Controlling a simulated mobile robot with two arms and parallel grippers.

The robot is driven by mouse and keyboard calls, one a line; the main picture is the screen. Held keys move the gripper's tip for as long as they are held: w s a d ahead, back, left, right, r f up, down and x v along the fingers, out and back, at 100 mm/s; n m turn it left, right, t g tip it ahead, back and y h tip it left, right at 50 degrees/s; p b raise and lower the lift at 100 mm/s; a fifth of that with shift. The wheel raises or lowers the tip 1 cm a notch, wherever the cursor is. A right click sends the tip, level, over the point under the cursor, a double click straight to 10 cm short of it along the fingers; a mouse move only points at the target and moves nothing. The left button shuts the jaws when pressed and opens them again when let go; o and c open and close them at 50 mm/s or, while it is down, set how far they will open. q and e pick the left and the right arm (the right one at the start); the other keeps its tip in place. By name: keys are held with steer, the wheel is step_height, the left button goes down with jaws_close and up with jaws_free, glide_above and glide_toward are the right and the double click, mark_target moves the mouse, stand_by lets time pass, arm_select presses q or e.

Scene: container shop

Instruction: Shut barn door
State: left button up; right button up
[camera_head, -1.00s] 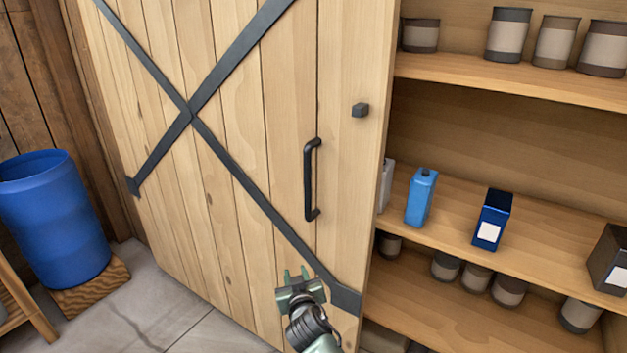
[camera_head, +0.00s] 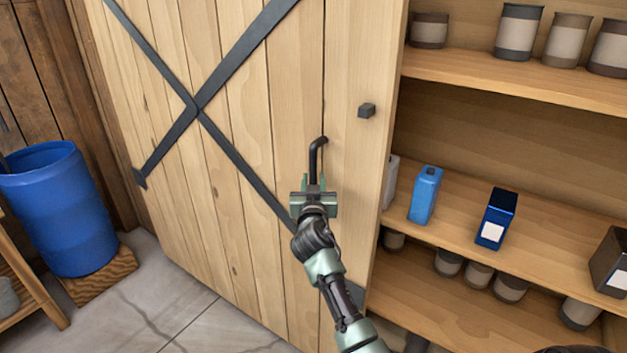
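The barn door (camera_head: 255,130) is pale wood planks with dark metal cross straps. It covers the left part of the shelving, and the shelves to its right are exposed. A black vertical bar handle (camera_head: 314,155) is mounted near the door's right edge. Only the handle's upper part shows; my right gripper hides the rest. My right gripper (camera_head: 313,183) is at the handle, with its two green fingertips apart and the bar appearing between them. I cannot tell whether the fingers touch it. My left gripper is not in view.
Shelves (camera_head: 500,85) on the right hold several cans, a light blue carton (camera_head: 425,195) and a dark blue box (camera_head: 495,220). A small dark knob (camera_head: 366,111) sticks out of the door. A blue barrel (camera_head: 60,210) stands at left. The tiled floor (camera_head: 165,295) before the door is clear.

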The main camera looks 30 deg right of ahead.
jaws_close()
steer(key=shift+f, duration=0.1)
stand_by(1.4)
